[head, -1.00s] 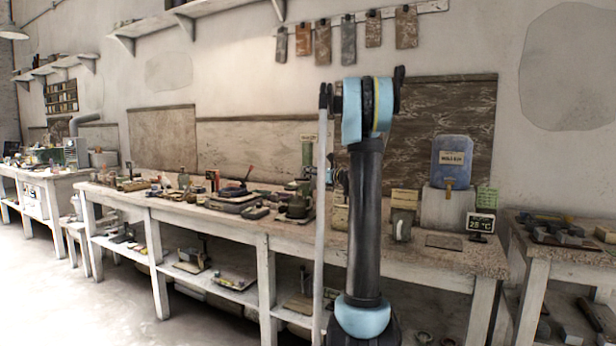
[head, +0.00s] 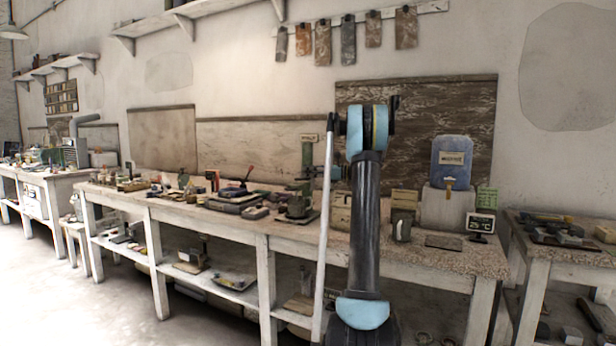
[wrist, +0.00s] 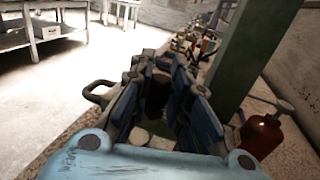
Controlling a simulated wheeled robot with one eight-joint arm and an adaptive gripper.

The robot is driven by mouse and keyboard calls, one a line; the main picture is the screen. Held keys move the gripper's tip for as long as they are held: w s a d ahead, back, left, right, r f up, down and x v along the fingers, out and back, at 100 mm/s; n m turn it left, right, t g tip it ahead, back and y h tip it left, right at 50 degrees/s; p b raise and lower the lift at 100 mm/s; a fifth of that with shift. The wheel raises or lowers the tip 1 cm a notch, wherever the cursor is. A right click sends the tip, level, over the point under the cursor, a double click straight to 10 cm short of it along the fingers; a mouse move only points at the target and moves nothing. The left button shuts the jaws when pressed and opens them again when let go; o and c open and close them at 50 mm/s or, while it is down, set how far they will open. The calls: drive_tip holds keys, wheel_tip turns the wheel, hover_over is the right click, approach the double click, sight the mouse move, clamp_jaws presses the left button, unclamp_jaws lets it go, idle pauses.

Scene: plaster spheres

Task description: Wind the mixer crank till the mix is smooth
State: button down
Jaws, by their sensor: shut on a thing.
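The mixer has a green post (head: 308,158) with a small label on top, above a dark pot (head: 296,207) on the bench. The green post rises close on the right in the wrist view (wrist: 250,50). My gripper (wrist: 160,80) is beside the post, its blue-padded fingers closed around a dark piece (wrist: 157,92), which seems to be the crank's grip. In the head view my gripper (head: 338,172) is partly hidden by my arm. The mix inside the pot cannot be seen.
A red-brown bottle (wrist: 262,135) stands close right of my gripper in the wrist view. On the bench, a grey mug (head: 402,229), blue water container (head: 451,163) and small temperature display (head: 480,224) stand to the right. Tools and trays crowd the left.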

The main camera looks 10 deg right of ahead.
drive_tip(key=shift+w+a+n+g+y, duration=0.1)
drive_tip(key=shift+w+n+g+y, duration=0.25)
drive_tip(key=shift+n+g, duration=0.7)
drive_tip(key=shift+w+a+n+g+y, duration=0.15)
drive_tip(key=shift+w+n+g, duration=0.4)
drive_tip(key=shift+g, duration=0.9)
drive_tip(key=shift+d+g, duration=0.1)
drive_tip(key=shift+g, duration=0.2)
drive_tip(key=c, duration=1.5)
unclamp_jaws()
drive_tip(key=shift+s, duration=0.1)
